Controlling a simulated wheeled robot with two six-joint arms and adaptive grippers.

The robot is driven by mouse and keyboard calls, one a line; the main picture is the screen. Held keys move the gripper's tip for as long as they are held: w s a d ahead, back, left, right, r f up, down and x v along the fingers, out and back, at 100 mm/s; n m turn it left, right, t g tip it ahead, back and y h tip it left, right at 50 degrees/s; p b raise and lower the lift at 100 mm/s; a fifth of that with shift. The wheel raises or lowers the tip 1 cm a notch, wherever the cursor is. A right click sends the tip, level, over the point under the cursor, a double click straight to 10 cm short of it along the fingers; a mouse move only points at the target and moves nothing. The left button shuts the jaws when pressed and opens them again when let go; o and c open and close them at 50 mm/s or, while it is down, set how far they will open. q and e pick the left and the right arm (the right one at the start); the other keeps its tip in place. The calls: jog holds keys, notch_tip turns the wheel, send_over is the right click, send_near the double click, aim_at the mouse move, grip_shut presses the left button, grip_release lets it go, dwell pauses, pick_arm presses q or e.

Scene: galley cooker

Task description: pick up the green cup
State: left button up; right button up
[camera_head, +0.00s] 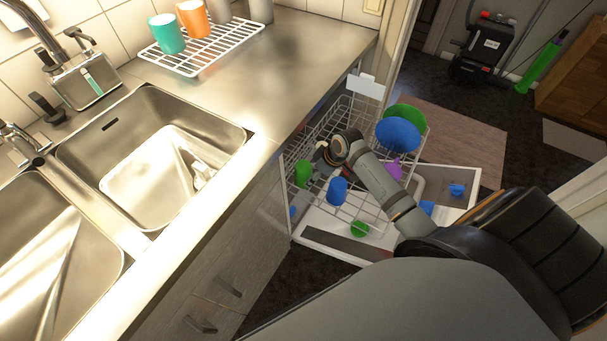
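A green cup (303,173) stands at the left side of the dishwasher's wire rack (345,222). A blue cup (337,190) is to its right in the rack. Another small green item (360,229) is lower in the dishwasher; I cannot tell its shape. My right arm reaches in from the right, and my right gripper (321,156) is at the rack, just above and right of the green cup. The gripper is small and partly hidden by its wrist, so its opening and any contact with the cup are unclear. My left gripper is out of view.
A green plate (405,113), a blue plate (398,135) and a purple item (394,170) are at the rack's right. A white drying rack (204,48) on the counter holds a teal cup (167,34), an orange cup (193,18) and grey cups. The counter edge borders the dishwasher.

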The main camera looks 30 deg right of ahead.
aim_at(306, 167)
jog(key=w+a, duration=0.2)
jog(key=w, duration=0.1)
jog(key=shift+w, duration=0.15)
jog(key=b+x, duration=0.1)
jog(key=x, duration=0.2)
jog(key=shift+d, duration=0.1)
jog(key=c, duration=0.9)
jog(key=shift+r, duration=0.1)
jog(key=shift+r, duration=0.6)
jog(key=s+r, duration=0.1)
jog(key=r, duration=0.1)
jog(key=s+r+p, duration=0.1)
jog(key=r, duration=0.1)
jog(key=s+a+r+p, duration=0.1)
jog(key=s+r, duration=0.1)
jog(key=r, duration=0.1)
jog(key=shift+s, duration=0.15)
jog(key=s+r, duration=0.1)
jog(key=s, duration=0.2)
jog(key=s+a+r, duration=0.1)
jog(key=s+r, duration=0.1)
jog(key=s, duration=0.1)
jog(key=s+a+r+p, duration=0.1)
jog(key=s, duration=0.2)
jog(key=shift+s+a+r, duration=0.25)
jog(key=shift+s+r, duration=0.05)
jog(key=shift+r, duration=0.05)
